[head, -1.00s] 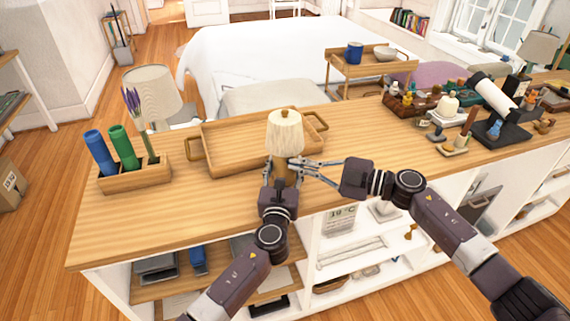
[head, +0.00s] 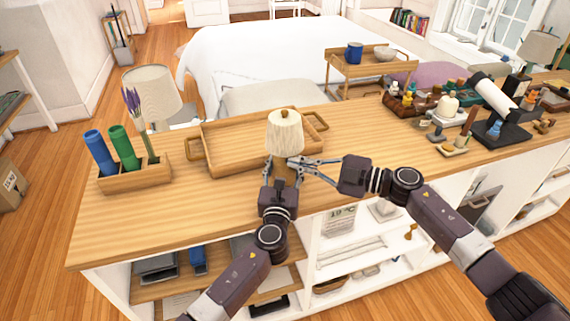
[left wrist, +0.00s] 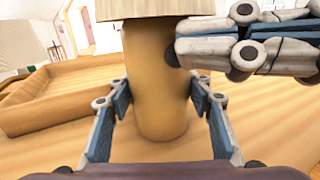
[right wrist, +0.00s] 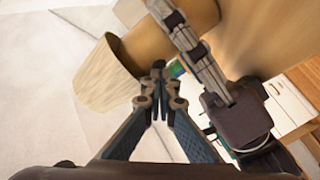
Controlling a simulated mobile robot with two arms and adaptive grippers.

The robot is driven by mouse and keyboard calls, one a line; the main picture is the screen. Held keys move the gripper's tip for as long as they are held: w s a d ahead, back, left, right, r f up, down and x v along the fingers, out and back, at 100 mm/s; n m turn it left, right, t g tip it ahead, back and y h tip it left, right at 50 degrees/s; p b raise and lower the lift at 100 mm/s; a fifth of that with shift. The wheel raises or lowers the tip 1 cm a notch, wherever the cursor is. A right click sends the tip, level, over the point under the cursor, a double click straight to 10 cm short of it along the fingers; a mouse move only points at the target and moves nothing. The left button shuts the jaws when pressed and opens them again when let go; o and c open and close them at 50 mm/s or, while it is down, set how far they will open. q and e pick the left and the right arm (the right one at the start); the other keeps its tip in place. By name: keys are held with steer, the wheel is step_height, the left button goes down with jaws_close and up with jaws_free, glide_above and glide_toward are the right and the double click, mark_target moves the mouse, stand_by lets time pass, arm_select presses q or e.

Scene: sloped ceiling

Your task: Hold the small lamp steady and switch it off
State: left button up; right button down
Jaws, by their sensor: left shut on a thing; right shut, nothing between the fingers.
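The small lamp (head: 285,132) stands upright on the wooden counter, with a cream pleated shade and a tan cylindrical base. Its base (left wrist: 155,85) fills the middle of the left wrist view. My left gripper (head: 283,170) is shut on the base from the front, one finger on each side. My right gripper (head: 297,164) comes from the right with its fingers shut and empty, the tips at the base just below the shade. In the right wrist view the right fingertips (right wrist: 158,70) are near the shade (right wrist: 108,75).
A wooden tray (head: 228,165) lies right behind the lamp. A wooden holder (head: 135,178) with blue and green cylinders stands at the left, by a larger lamp (head: 152,92). Several small items and a white telescope-like tube (head: 494,94) stand at the right. The counter between is clear.

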steer(key=shift+s+d, duration=0.1)
steer(key=shift+s, duration=0.3)
steer(key=s+d, duration=0.2)
steer(key=s, duration=0.3)
steer(key=shift+s, duration=0.3)
steer(key=shift+d, duration=0.1)
arm_select(q)
steer(key=o, duration=1.5)
steer(key=shift+o, duration=0.2)
steer(key=shift+s, duration=0.1)
steer(key=s, duration=0.8)
steer(key=s+a, duration=0.1)
steer(key=s, duration=0.2)
steer(key=shift+s+a, duration=0.1)
steer(key=shift+s, duration=0.3)
